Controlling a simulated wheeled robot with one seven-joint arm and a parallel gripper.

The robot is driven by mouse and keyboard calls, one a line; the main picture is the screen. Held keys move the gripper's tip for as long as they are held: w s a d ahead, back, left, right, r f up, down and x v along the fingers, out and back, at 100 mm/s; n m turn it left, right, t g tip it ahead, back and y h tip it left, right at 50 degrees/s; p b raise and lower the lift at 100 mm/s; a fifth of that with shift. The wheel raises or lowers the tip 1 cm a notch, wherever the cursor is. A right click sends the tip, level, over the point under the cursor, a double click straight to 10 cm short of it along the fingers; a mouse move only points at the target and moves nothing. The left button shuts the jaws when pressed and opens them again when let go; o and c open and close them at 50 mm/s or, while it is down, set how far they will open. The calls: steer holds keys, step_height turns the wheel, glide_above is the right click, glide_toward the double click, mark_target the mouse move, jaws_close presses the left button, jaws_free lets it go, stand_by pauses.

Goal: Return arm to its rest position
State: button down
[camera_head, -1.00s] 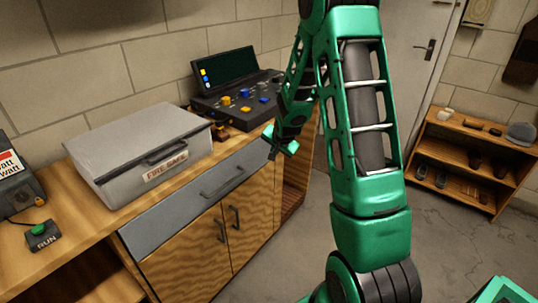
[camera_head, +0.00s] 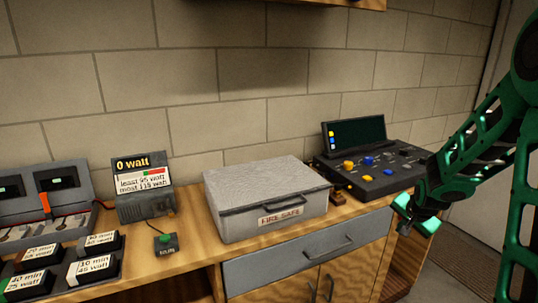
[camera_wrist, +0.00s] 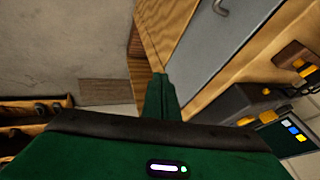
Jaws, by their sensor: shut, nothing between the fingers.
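My gripper (camera_head: 405,228) is at the right of the head view, at the end of my green arm. It hangs in the air in front of the bench's right end, near the control console (camera_head: 372,165), and looks apart from it. Its fingers are closed together with nothing held. In the wrist view the closed green fingers (camera_wrist: 161,100) point toward the wooden bench side and the floor.
On the bench stand a closed grey fire safe (camera_head: 266,200), a watt display (camera_head: 145,190), a green RUN button (camera_head: 166,242) and several labelled packs (camera_head: 93,268). A grey drawer (camera_head: 305,250) is shut below. A shelf (camera_wrist: 25,115) shows in the wrist view, with open floor beside it.

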steer(key=s+a+r+n+g+y, duration=0.1)
steer(key=s+a+r+n+g, duration=0.1)
steer(key=s, duration=0.9)
steer(key=s+a+r+n+g, duration=0.1)
steer(key=s+r, duration=0.3)
steer(key=s, duration=0.8)
steer(key=s+a+r+n+g+y, duration=0.1)
steer(key=s+a+r+n+g, duration=0.1)
steer(key=s, duration=1)
steer(key=shift+s+a+r+n+g+y, duration=0.2)
steer(key=shift+a+r+n+g+y, duration=0.1)
steer(key=shift+a+r+g, duration=0.5)
steer(key=shift+d, duration=0.15)
steer(key=shift+w+f, duration=0.2)
steer(key=shift+w, duration=0.45)
